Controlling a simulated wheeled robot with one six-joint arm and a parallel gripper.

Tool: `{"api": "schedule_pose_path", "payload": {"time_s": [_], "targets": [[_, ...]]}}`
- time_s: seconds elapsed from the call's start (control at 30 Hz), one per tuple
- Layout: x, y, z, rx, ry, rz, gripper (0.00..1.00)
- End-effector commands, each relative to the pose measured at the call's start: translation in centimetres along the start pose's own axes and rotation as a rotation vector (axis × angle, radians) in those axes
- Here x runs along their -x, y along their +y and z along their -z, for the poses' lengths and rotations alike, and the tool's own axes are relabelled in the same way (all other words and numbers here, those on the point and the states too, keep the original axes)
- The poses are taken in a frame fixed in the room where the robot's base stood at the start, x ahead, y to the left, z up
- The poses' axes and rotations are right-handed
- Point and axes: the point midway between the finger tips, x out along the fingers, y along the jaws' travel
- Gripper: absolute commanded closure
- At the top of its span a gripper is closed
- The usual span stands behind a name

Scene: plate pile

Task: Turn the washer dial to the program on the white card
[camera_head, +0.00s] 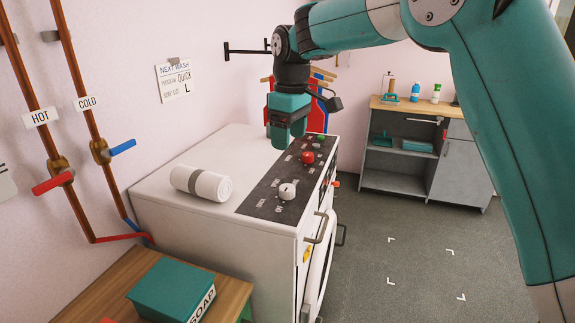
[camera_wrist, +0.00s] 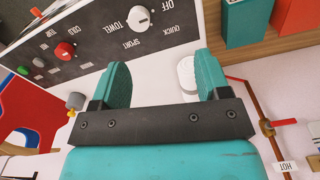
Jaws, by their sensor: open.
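The washer (camera_head: 165,208) has a dark control panel (camera_head: 262,197) on top. A white dial (camera_head: 287,191) sits near the panel's front end; it also shows in the wrist view (camera_wrist: 138,18), with OFF, TOWEL, SPORT and QUICK printed around it. I cannot tell its setting. The white card (camera_head: 174,80) on the wall reads NEXT WASH, PROGRAM QUICK, soap size L. My gripper (camera_head: 285,142) points down above the washer top, behind the white dial and apart from it. In the wrist view its fingers (camera_wrist: 163,82) are open with nothing between them.
A red dial (camera_head: 308,157) and a green button (camera_head: 321,138) sit farther along the panel. A teal SOAP box (camera_head: 172,288) stands on the wooden bench. HOT and COLD pipes run up the left wall.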

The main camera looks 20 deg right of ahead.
Motion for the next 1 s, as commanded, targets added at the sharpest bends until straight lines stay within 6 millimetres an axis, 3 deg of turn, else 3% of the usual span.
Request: {"api": "schedule_pose_path", "payload": {"time_s": [0.03,0.13,0.37,0.57,1.0], "targets": [[0.9,1.5,1.0,0.001,-0.012,-0.004,0.30],[0.9,3.2,2.1,0.007,-0.029,-0.007,0.30],[0.0,4.5,2.9,0.011,-0.040,-0.008,0.30],[-3.4,4.5,2.7,0.011,-0.042,-0.007,0.30],[-13.1,4.5,2.3,0.010,-0.040,-0.008,0.30]]}}
